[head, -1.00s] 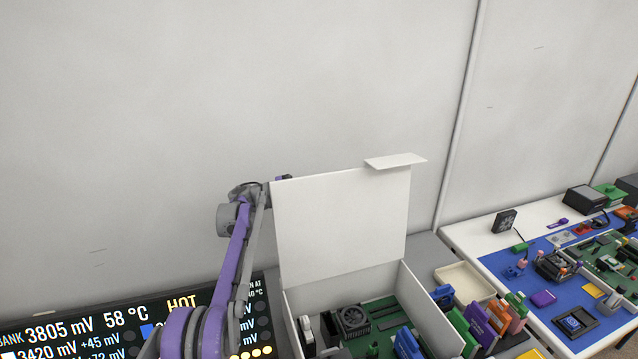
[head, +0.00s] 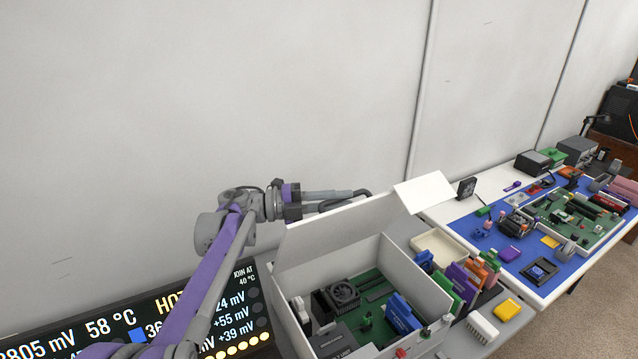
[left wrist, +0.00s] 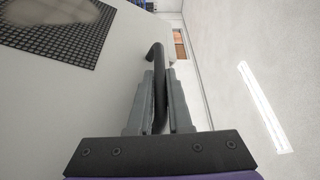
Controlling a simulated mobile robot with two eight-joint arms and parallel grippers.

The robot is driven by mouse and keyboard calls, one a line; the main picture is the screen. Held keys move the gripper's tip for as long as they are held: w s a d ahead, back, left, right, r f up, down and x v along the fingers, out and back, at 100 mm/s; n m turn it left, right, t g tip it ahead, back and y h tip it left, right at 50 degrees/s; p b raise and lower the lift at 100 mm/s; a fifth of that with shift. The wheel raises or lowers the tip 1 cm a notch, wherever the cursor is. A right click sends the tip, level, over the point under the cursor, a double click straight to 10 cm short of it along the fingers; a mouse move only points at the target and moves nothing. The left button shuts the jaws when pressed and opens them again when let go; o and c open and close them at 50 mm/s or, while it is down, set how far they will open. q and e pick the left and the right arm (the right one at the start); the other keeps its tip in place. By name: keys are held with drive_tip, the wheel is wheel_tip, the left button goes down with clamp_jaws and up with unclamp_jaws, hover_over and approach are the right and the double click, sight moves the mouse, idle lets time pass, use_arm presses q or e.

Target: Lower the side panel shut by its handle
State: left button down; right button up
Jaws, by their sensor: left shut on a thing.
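The white side panel (head: 335,230) is hinged at the back of the open white PC case (head: 438,300). The panel's outer face (left wrist: 70,85) and a dark mesh vent (left wrist: 60,28) also show there. My right gripper is not in view.
Inside the case are a fan (head: 343,294), a green board (head: 375,290) and a blue part (head: 403,313). Coloured cards (head: 465,285) and a cream tray (head: 438,246) stand to its right. A display screen (head: 200,320) is at the left. A wall is behind.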

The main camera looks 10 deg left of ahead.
use_arm(q)
drive_tip(key=s+d+f+m+y+b, duration=0.25)
drive_tip(key=s+d+f+m, duration=0.4)
drive_tip(key=s+f, duration=0.4)
drive_tip(key=s+d+f+m+y+b, duration=0.1)
drive_tip(key=s+f+b, duration=0.1)
drive_tip(key=f, duration=0.4)
drive_tip(key=s+d+f+m+t+y+b, duration=0.1)
drive_tip(key=s+d+f+m+b, duration=0.1)
drive_tip(key=f, duration=0.4)
drive_tip(key=shift+d+f+b, duration=0.2)
drive_tip(key=shift+f+b, duration=0.1)
drive_tip(key=shift+b, duration=0.3)
drive_tip(key=c, duration=1.1)
unclamp_jaws()
drive_tip(key=shift+m, duration=0.25)
drive_tip(key=v, duration=1.1)
drive_tip(key=shift+s+d+p, duration=0.15)
drive_tip(key=shift+s+p, duration=0.05)
drive_tip(key=shift+p, duration=0.15)
